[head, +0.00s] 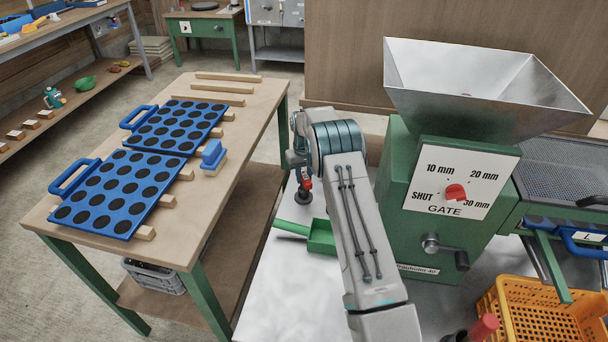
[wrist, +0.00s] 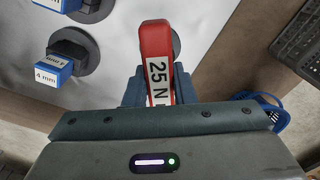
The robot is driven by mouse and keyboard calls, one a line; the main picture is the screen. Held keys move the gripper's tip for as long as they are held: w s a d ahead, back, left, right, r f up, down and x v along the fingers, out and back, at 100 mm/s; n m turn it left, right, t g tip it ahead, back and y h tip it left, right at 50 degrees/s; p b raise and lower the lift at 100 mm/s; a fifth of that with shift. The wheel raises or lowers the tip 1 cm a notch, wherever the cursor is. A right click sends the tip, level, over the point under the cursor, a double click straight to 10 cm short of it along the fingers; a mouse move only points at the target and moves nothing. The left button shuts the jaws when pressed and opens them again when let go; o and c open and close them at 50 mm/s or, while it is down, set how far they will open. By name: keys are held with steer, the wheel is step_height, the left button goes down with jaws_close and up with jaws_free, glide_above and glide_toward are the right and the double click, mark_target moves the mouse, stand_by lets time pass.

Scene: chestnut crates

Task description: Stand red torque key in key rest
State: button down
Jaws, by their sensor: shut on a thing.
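The red torque key (wrist: 155,45), with a white "25 N" label, is between the jaws of my gripper (wrist: 150,88) in the wrist view. My gripper is shut on it. In the head view the red of the key (head: 307,183) shows just below my gripper (head: 304,176), at the far end of the grey bench. A dark round stand (head: 303,197), which looks like the key rest, is directly under it. I cannot tell whether the key touches the stand. In the wrist view a dark disc (wrist: 177,43) is partly hidden behind the key.
Blue pieces, one marked "4 mm" (wrist: 53,75), sit at dark round bases in the wrist view. A green scoop (head: 318,236) lies beside my arm. The green mill (head: 430,190) with its hopper stands right. The wooden table (head: 75,215) with blue trays is left.

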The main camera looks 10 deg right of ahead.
steer(key=shift+f, duration=0.3)
steer(key=c, duration=1.1)
jaws_free()
steer(key=shift+r, duration=0.1)
steer(key=shift+r, duration=0.1)
